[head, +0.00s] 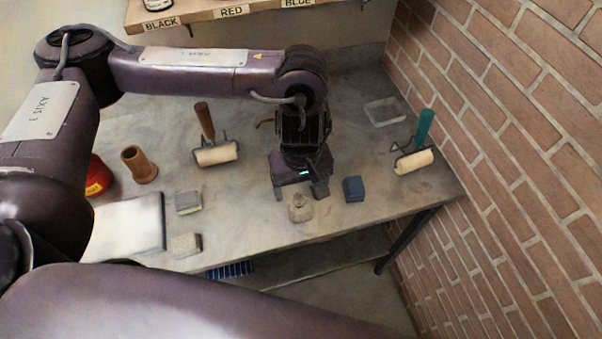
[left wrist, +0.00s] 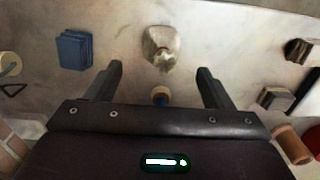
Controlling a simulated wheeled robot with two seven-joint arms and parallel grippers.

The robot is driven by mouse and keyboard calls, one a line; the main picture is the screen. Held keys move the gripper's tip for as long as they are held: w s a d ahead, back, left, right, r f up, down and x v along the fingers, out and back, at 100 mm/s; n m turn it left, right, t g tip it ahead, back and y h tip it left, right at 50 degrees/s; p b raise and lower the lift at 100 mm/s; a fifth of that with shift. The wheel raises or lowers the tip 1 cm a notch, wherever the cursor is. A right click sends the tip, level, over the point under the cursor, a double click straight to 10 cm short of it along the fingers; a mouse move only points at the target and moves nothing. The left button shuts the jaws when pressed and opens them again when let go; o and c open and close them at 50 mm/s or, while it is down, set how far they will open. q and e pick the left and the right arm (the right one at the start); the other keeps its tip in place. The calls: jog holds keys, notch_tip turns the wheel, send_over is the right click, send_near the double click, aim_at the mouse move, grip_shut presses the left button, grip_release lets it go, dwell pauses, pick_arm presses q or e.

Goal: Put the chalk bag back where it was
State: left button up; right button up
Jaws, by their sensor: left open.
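The chalk bag (head: 301,208) is a small beige pouch with a tied neck, standing on the grey table near its front edge. In the left wrist view it shows as a pale lump (left wrist: 162,42) just beyond the fingertips. My left gripper (head: 301,192) is open and empty, pointing down just behind the bag. In the left wrist view its fingers (left wrist: 160,70) are spread with the bag ahead of the gap, apart from both fingers. My right gripper is not in view.
A blue block (head: 353,189) stands right of the bag. Two rollers (head: 216,153) (head: 414,161), a pale square (head: 385,112), a brown cylinder (head: 139,165) and grey blocks (head: 188,202) are around. A small tan-topped thing (left wrist: 161,95) shows between my fingers. A brick wall (head: 510,150) bounds the right.

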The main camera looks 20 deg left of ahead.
pick_arm(q)
jog(key=shift+r, duration=1.95)
